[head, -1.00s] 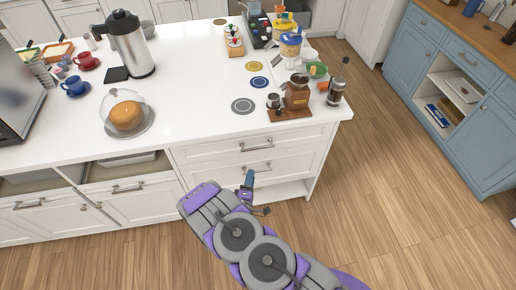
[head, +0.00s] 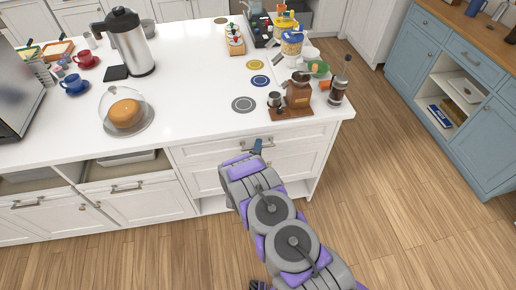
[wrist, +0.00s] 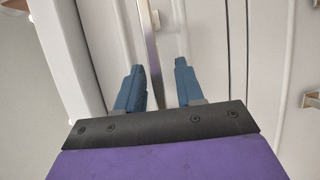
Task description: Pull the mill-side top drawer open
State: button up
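The mill-side top drawer (head: 210,151) is a white front under the counter, below the wooden coffee mill (head: 298,92). It looks shut. Its metal bar handle (head: 268,138) is partly hidden by my gripper (head: 257,145) in the head view. In the wrist view the handle (wrist: 152,50) runs lengthwise between the two blue fingers of my gripper (wrist: 158,82). The fingers are apart, one on each side of the bar, with gaps visible. I cannot tell how deep the bar sits between them.
A lower drawer handle (wrist: 311,100) shows at the right of the wrist view. The white countertop (head: 195,110) overhangs the drawers and carries a domed cake (head: 126,113) and a French press (head: 338,88). The wooden floor (head: 400,220) is clear.

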jog(key=shift+c, duration=0.5)
grip_shut()
jog(key=shift+f, duration=0.1)
